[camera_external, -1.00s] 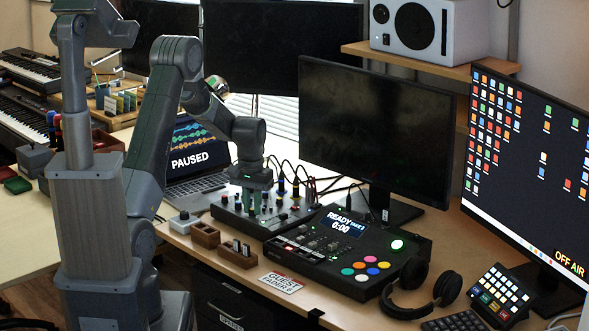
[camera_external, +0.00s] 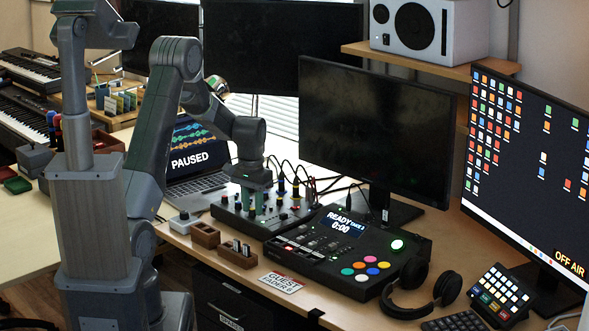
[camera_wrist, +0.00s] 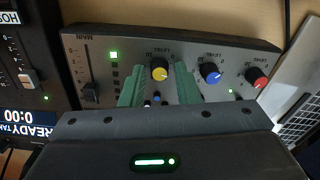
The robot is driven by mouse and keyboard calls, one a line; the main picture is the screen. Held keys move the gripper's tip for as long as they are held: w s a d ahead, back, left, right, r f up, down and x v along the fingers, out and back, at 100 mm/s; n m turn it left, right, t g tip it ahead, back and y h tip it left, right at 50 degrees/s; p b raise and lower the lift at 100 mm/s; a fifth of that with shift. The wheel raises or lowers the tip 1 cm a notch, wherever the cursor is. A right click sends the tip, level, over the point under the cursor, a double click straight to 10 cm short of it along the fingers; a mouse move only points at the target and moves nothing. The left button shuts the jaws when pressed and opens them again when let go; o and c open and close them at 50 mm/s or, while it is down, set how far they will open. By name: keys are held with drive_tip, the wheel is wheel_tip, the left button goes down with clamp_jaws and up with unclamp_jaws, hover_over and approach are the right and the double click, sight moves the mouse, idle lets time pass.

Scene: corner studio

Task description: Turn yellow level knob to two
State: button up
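The yellow level knob (camera_wrist: 159,70) is on the dark mixer panel in the wrist view, with a "LEVEL" label beside it. My gripper (camera_wrist: 160,79) is open, with one green finger on each side of the yellow knob. A gap shows between the knob and each finger. The knob's exact setting is too small to read. In the external view my gripper (camera_external: 251,198) points down over the mixer (camera_external: 230,220), and the yellow knob cannot be made out there.
A blue knob (camera_wrist: 211,73) and a red knob (camera_wrist: 257,78) stand to the right of the yellow one. A main fader (camera_wrist: 91,92) is at left. Plugged cables (camera_external: 296,180) rise from the mixer's back. The laptop (camera_external: 196,178) and switcher console (camera_external: 345,250) flank the mixer.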

sight(252, 209)
drive_tip(key=shift+o, duration=0.8)
wheel_tip(252, 209, up, 14)
drive_tip(key=shift+f, duration=0.15)
wheel_tip(252, 209, down, 14)
drive_tip(key=shift+r, duration=0.1)
idle(0.5)
drive_tip(key=shift+r, duration=0.1)
